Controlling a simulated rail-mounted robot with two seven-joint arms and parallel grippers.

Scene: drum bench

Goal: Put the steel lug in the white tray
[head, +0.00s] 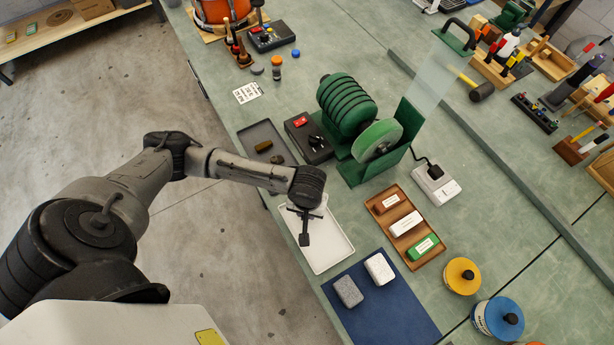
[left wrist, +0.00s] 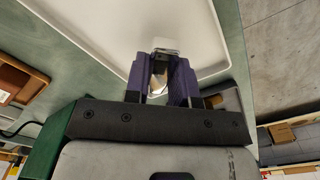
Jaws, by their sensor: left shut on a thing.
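The white tray (head: 333,248) lies on the green bench, and its pale floor and rim fill the upper part of the left wrist view (left wrist: 103,28). My left gripper (head: 304,240) is over the tray in the head view. In the left wrist view its purple fingers (left wrist: 161,66) are shut on a small shiny metal piece, the steel lug (left wrist: 158,82). The lug sits between the fingers, partly hidden by them. I cannot tell its exact height above the tray floor. My right gripper is in neither view.
A dark grey tray (head: 253,132) with brass-coloured pieces lies behind the white tray. A green grinder (head: 360,165) stands to its right. A wooden tray with labelled bars (head: 432,262) and a blue mat with two blocks (head: 392,323) are close by.

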